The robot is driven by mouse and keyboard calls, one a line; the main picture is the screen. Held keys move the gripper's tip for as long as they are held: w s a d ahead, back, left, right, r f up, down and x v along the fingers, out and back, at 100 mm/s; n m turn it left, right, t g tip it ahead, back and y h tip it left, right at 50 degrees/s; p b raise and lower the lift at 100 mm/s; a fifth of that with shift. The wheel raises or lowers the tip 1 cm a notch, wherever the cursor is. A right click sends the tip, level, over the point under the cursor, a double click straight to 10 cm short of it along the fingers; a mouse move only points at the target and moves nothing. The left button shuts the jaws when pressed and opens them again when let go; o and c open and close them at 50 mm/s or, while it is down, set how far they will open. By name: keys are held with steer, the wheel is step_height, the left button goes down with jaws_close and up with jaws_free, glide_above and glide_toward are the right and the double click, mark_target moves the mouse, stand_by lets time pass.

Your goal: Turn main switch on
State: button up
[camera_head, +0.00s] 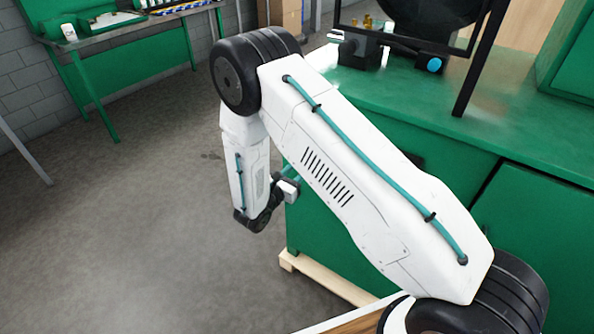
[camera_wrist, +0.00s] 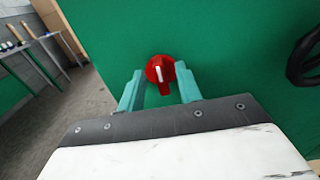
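The main switch (camera_wrist: 160,70) is a red rotary knob with a white mark, on a green panel in the wrist view. Its grip bar stands close to upright in the picture, tilted slightly. My gripper (camera_wrist: 160,88) is open, with its two teal fingers on either side of the knob's lower part. I cannot tell whether the fingers touch it. In the head view my arm hides the switch, and the fingertips are not clear there.
The green cabinet (camera_head: 335,230) carries a machine with a dark frame (camera_head: 405,40) on its top. A black handle or cable (camera_wrist: 303,62) is at the right in the wrist view. A green workbench (camera_head: 130,50) stands at the back left. The grey floor between is clear.

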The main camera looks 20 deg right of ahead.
steer(key=shift+w+d, duration=0.25)
steer(key=shift+d, duration=0.05)
jaws_close()
steer(key=shift+m, duration=0.3)
steer(key=shift+s+d+f+m, duration=0.15)
steer(key=shift+s+f+m, duration=0.1)
steer(key=shift+m, duration=2.6)
steer(key=shift+s+d+f+m, duration=0.1)
steer(key=shift+s+f+m, duration=0.1)
steer(key=shift+m, duration=2.7)
steer(key=shift+s+d+f+m, duration=0.15)
steer(key=shift+f+m, duration=0.1)
steer(key=shift+m, duration=2.6)
